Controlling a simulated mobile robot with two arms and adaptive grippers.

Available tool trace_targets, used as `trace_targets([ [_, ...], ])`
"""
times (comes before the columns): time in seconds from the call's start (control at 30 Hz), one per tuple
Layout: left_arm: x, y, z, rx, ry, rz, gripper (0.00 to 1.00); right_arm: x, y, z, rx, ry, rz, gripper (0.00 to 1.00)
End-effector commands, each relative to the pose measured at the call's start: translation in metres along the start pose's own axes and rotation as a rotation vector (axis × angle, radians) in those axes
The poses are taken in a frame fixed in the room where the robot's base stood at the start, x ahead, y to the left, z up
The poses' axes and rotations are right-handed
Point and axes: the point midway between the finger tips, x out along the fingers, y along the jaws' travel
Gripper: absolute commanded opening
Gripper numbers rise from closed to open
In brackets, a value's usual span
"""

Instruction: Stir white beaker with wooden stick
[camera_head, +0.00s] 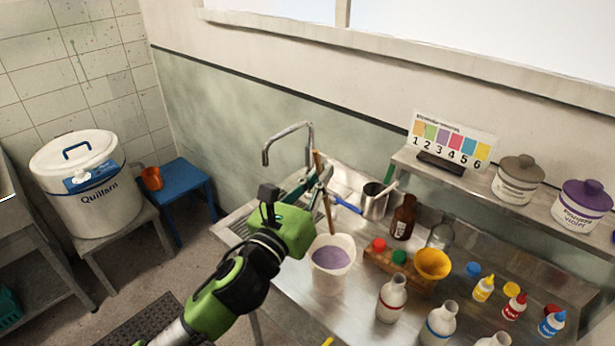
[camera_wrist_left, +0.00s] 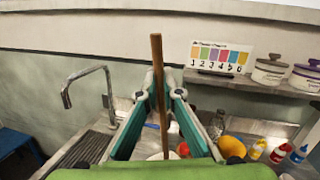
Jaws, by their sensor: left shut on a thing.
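My left gripper (camera_head: 322,182) is shut on the upright, slightly tilted wooden stick (camera_head: 318,162). In the left wrist view the stick (camera_wrist_left: 157,60) stands between the two fingers (camera_wrist_left: 161,92). The white beaker (camera_head: 331,276) stands on the steel counter, just in front of and below the gripper, with purple liquid inside. The stick's lower end reaches the beaker's back rim; I cannot tell whether it is inside. Only a little of the beaker (camera_wrist_left: 160,156) shows in the left wrist view, behind my gripper. My right gripper is not in view.
A faucet (camera_head: 268,146) and sink lie to the left. A metal cup (camera_head: 374,204), brown bottle (camera_head: 403,219), wooden rack with a yellow funnel (camera_head: 432,264), and white bottles (camera_head: 392,300) crowd the counter right of the beaker. A shelf (camera_head: 440,172) runs above.

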Motion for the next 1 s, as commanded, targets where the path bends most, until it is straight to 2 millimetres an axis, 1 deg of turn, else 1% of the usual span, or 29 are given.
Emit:
trace_targets([
  [0.17,-0.003,0.002,-0.010,-0.002,0.000,-0.003,0.00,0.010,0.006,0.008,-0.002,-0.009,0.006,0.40],
  [0.3,-0.009,0.007,-0.023,-0.001,0.001,-0.001,0.00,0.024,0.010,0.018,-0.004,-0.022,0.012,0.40],
  [0.4,-0.013,0.011,-0.031,0.000,0.000,-0.001,0.00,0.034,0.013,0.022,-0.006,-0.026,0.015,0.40],
  [0.63,-0.022,0.019,-0.051,0.000,0.001,-0.001,0.00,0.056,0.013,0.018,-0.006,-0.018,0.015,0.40],
  [0.8,-0.021,0.018,-0.066,0.000,0.001,-0.002,0.00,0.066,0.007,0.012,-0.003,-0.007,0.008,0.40],
  [1.0,-0.021,0.018,-0.086,0.000,0.001,-0.001,0.00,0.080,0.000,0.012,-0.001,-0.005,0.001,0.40],
])
